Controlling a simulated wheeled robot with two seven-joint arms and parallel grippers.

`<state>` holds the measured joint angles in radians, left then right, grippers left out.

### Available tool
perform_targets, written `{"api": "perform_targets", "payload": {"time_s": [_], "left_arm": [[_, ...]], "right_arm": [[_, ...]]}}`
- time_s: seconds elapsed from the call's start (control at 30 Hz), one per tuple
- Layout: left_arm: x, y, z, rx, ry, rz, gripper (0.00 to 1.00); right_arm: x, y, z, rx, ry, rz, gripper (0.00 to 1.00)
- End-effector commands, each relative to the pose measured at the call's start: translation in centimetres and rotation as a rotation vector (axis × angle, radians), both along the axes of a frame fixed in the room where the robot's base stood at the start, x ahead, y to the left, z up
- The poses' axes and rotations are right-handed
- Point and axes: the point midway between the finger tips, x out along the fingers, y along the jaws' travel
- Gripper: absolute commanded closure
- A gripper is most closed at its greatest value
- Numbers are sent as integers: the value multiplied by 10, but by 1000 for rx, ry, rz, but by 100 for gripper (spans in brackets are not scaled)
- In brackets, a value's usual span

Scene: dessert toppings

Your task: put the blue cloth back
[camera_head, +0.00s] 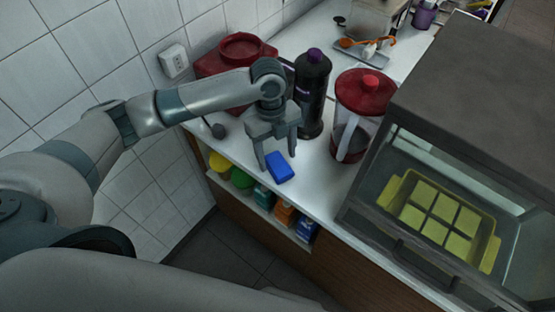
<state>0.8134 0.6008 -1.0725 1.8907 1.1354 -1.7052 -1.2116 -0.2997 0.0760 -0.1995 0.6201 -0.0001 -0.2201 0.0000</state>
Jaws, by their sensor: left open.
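A small blue cloth (280,167), a flat folded block in look, lies on the white counter (318,186) near its front edge. My left gripper (278,160) points down over the cloth with its fingers apart. One finger is at the cloth's left side and the other is behind its upper right part. I cannot tell whether the fingers touch the cloth. My right gripper is not in view.
A dark bottle (312,95) and a red-lidded pitcher (360,115) stand close behind and right of the gripper. A red pot (232,52) is at the back left. A glass-fronted case (470,90) holds a yellow tray (488,252). Colored items, including a green one (242,177), fill the shelf below.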

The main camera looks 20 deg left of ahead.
Motion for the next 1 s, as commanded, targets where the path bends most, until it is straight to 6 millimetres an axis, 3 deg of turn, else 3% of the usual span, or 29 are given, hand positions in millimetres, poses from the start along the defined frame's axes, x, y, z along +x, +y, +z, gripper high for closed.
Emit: {"api": "perform_targets", "payload": {"time_s": [0.5,0.7,1.0], "left_arm": [[9,9,82,-1,-3,-1,39],[10,10,94,-2,0,-1,39],[10,10,95,-1,1,-1,39]], "right_arm": [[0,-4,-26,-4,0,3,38],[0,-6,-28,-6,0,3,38],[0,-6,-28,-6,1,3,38]]}}
